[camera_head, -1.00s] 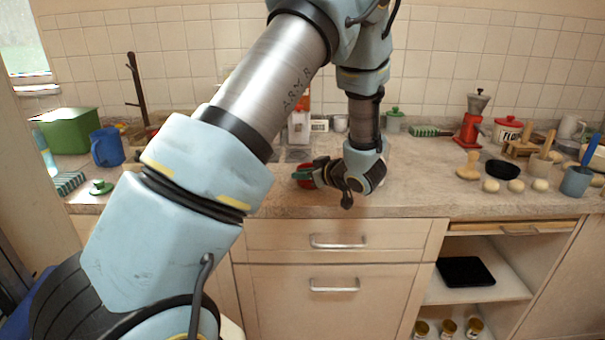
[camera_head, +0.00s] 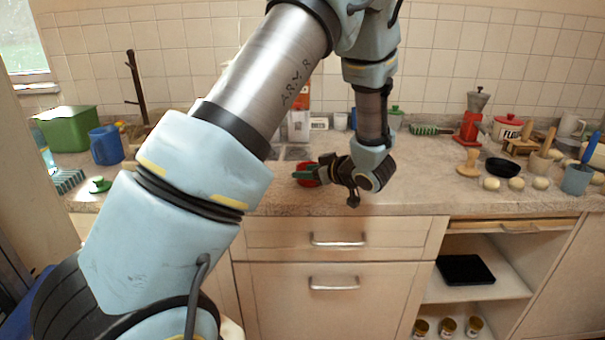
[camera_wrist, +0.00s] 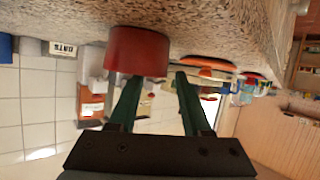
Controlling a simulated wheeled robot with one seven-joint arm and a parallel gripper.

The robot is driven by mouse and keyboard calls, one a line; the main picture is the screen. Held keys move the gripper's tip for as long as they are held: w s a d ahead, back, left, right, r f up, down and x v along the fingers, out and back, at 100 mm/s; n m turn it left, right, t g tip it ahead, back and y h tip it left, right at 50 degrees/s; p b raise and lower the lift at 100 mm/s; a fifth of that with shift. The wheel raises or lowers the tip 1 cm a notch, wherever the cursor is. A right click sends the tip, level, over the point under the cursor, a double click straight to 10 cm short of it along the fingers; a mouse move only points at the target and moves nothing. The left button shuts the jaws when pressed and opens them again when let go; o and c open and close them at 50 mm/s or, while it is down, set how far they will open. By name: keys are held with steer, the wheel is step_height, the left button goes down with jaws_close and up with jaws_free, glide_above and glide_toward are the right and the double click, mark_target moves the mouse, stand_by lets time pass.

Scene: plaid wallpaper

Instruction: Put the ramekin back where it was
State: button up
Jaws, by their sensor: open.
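The red ramekin (camera_head: 313,168) stands on the counter near its front edge, left of my wrist in the head view. In the wrist view, which is upside down, the ramekin (camera_wrist: 137,50) rests on the speckled counter, just beyond my fingers and nearer the left one. My gripper (camera_wrist: 156,78) is open, with its two green fingers apart and nothing held between them. In the head view the gripper (camera_head: 304,176) lies low and roughly level over the counter, its fingers partly covering the ramekin. I cannot tell whether a finger touches it.
A green box (camera_head: 68,130), blue mug (camera_head: 106,146) and small green-lidded item (camera_head: 99,185) stand on the left. A black bowl (camera_head: 502,167), several pale balls and a red grinder (camera_head: 469,129) are on the right.

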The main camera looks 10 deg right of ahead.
steer(key=b+v, duration=0.1)
steer(key=v, duration=0.8)
steer(key=shift+s+d+r, duration=0.1)
steer(key=shift+s+d, duration=0.1)
steer(key=shift+s, duration=0.15)
steer(key=w+a+m+h, duration=0.1)
steer(key=w+a+h, duration=0.1)
steer(key=w+a+m+g+h, duration=0.1)
steer(key=w+a+h, duration=0.1)
steer(key=h, duration=0.1)
steer(key=w+a+m+g+h, duration=0.1)
steer(key=w+a+m+h, duration=0.1)
steer(key=shift+w+a+r+h, duration=0.2)
steer(key=shift+w+r+h, duration=0.1)
steer(key=shift+w, duration=0.05)
steer(key=s+a+f+m+g+y, duration=0.1)
steer(key=s+a+f+m+g, duration=0.2)
steer(key=s+a+g, duration=0.5)
steer(key=s+a, duration=0.9)
steer(key=a, duration=0.2)
steer(key=shift+f+m, duration=0.2)
steer(key=shift+m, duration=0.2)
